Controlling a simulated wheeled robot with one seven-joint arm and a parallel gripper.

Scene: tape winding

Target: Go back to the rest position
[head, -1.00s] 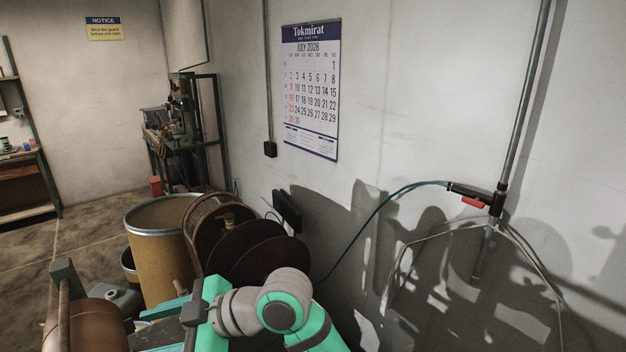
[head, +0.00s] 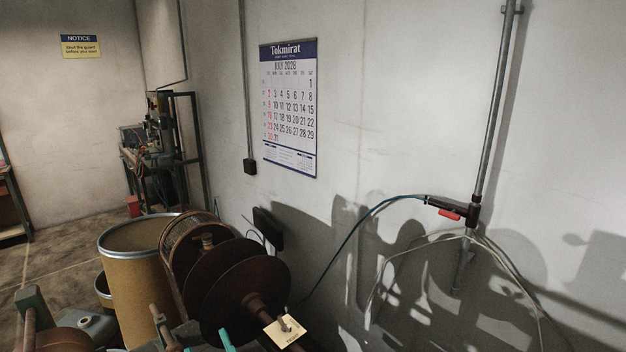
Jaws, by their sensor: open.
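My gripper is not to be made out in the head view, and no arm link shows clearly. A small teal piece (head: 227,341) stands at the bottom edge; I cannot tell what it belongs to. Two dark brown reel discs (head: 246,290) sit on a shaft at the lower middle. A cream tag (head: 285,331) hangs at the near end of that shaft.
A tan drum (head: 137,288) with a metal rim stands left of the reels. A hose with a red-handled valve (head: 449,214) runs along the right wall. A calendar (head: 289,108) hangs on the wall. A machine on a stand (head: 160,150) is at the back. Floor is open at left.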

